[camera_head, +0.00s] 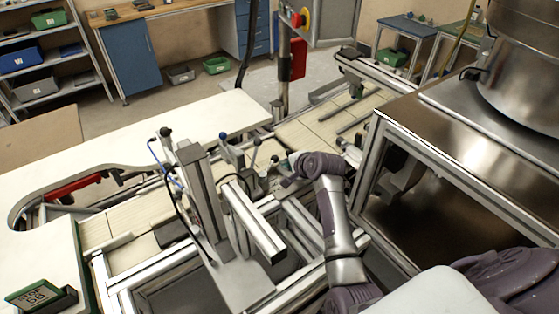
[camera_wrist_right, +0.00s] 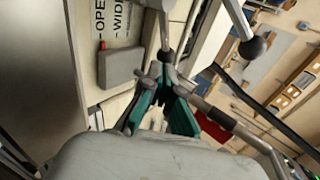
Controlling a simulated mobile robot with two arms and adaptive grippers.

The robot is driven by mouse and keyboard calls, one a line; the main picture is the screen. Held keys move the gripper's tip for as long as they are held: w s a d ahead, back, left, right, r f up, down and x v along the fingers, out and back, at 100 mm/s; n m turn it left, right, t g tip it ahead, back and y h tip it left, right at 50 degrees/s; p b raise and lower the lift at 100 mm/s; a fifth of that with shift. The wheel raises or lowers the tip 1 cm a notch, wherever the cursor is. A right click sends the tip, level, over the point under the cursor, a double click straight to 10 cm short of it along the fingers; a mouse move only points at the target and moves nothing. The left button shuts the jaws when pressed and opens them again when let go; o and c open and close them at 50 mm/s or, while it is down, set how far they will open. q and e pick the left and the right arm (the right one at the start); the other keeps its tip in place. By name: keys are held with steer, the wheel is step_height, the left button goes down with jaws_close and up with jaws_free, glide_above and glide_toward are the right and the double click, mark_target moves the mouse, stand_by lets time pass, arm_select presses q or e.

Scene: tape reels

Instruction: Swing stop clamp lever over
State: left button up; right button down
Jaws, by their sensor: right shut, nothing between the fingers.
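My right gripper (camera_head: 287,174) reaches over the conveyor beside a group of levers. In the right wrist view its teal-padded fingers (camera_wrist_right: 162,84) are shut, with nothing between them. A metal rod (camera_wrist_right: 166,30) stands just beyond the fingertips; I cannot tell whether they touch it. A lever with a dark ball knob (camera_wrist_right: 253,47) is right of the fingers, apart from them. In the head view, several ball-knobbed levers stand near the gripper, including one with a dark knob (camera_head: 256,142). I cannot tell which is the stop clamp lever. My left gripper is not in view.
A grey block (camera_wrist_right: 122,67) sits beside a printed label (camera_wrist_right: 118,22) left of the fingers. An upright metal column (camera_head: 198,190) and a slanted rail (camera_head: 255,225) stand left of my right arm. A steel-framed cabinet (camera_head: 450,190) is close on the right.

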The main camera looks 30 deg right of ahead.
mark_target(277, 162)
steer(key=x, duration=0.4)
steer(key=shift+w+d, duration=0.1)
steer(key=shift+w+f, duration=0.1)
steer(key=shift+w, duration=0.05)
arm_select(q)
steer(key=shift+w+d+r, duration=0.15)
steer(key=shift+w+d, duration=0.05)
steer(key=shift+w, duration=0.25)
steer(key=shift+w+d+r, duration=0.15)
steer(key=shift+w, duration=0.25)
arm_select(e)
steer(key=shift+w+f, duration=0.1)
